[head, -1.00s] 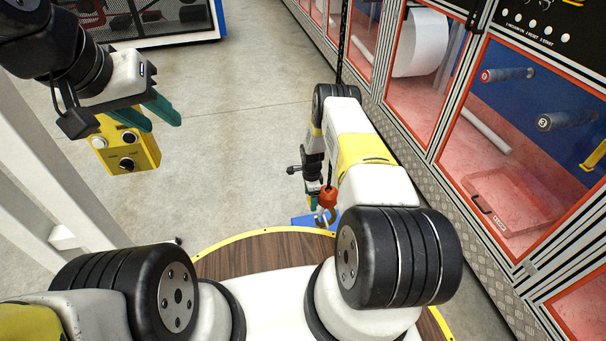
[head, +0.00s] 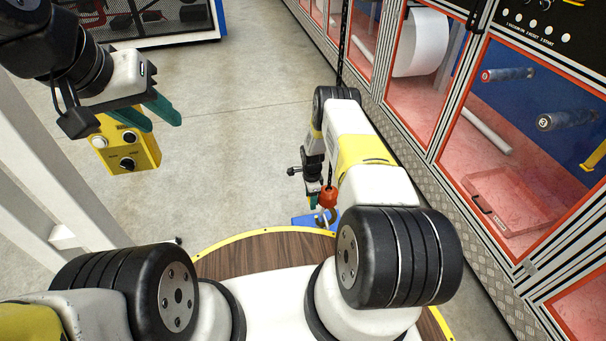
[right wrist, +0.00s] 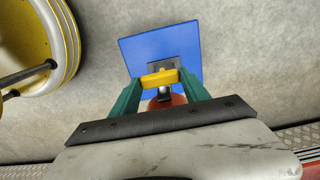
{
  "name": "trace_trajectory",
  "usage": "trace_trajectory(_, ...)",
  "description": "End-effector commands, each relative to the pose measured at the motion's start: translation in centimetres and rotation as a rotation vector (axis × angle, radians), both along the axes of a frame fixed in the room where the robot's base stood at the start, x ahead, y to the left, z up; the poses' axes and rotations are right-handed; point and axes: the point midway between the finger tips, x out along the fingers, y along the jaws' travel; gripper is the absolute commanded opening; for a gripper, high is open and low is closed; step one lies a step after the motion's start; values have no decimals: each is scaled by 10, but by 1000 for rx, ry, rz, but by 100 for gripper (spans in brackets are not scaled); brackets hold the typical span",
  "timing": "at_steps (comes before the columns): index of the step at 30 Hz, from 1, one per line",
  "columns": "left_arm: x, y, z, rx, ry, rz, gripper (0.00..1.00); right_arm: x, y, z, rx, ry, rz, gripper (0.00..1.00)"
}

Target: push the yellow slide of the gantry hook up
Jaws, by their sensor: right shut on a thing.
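The yellow slide (right wrist: 160,78) sits between the green fingertips of my right gripper (right wrist: 160,84) in the right wrist view, and the fingers are shut on it. The hook's orange-red block (right wrist: 166,102) is just behind it, partly hidden by the gripper. In the head view the orange block (head: 328,195) hangs on a dark chain (head: 341,50), with my right gripper (head: 313,200) beside it, small and partly hidden.
A blue plate (right wrist: 138,55) lies behind the hook, with a grey fitting near its middle. Red-framed clear cabinets (head: 425,150) line the right side. A white post (head: 60,170) stands at left. Grey floor (head: 240,130) is clear between the arms.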

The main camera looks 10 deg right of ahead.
Motion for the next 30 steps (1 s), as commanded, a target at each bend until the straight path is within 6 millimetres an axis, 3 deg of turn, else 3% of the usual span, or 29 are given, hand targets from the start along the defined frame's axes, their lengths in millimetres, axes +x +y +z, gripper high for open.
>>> trace_trajectory(6, 0, 0, 0, 0, 0, 0, 36, 2, 0, 29, -1, -2, 0, 0)
trace_trajectory(14, 0, 0, 0, 0, 0, 0, 36, 2, 0, 31, 0, -3, 0, 0)
trace_trajectory(15, 0, 0, 0, 0, 0, 0, 36, 2, 0, 31, 0, -4, -1, 58)
trace_trajectory(18, 0, 0, 0, 0, 0, 0, 36, 2, 0, 31, 0, -4, 0, 76)
trace_trajectory(30, 0, 0, 0, 0, 0, 0, 36, 2, 0, 38, 0, -3, -1, 76)
